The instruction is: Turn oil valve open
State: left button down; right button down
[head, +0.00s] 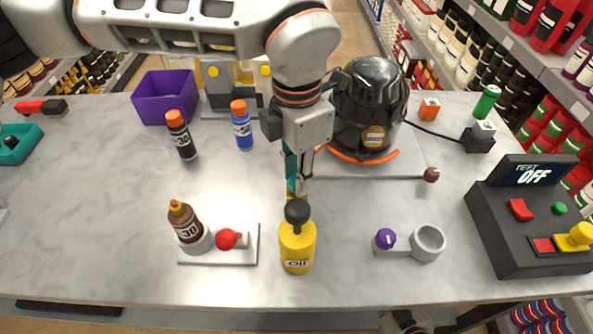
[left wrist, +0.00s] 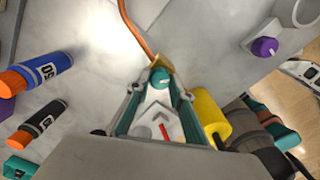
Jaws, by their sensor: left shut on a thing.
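My left gripper (head: 298,188) reaches down in front of the black vacuum pump (head: 368,100). In the left wrist view its two teal-padded fingers (left wrist: 158,105) are shut on a small part with a round teal knob (left wrist: 160,77), which I take to be the oil valve. It sits by the end of an orange-copper pipe (left wrist: 137,38). A red mark shows below the knob; I cannot tell what it belongs to. In the head view the fingers hide the valve. A yellow oil bottle (head: 297,252) with a black top stands close in front of the gripper.
A brown bottle (head: 187,228) and a red knob (head: 227,239) are on a white base at front left. A purple knob (head: 386,239) with a grey ring is right of the oil bottle. Blue (head: 242,130) and black (head: 182,140) bottles stand behind. The control box (head: 525,245) reads OFF.

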pick_arm(q)
jog(key=n, duration=0.7)
dwell(0.6)
jog(key=c, duration=1.8)
grip_release()
notch_tip(320, 180, up, 12)
jog(key=shift+r, duration=0.1)
jog(key=shift+s, duration=0.1)
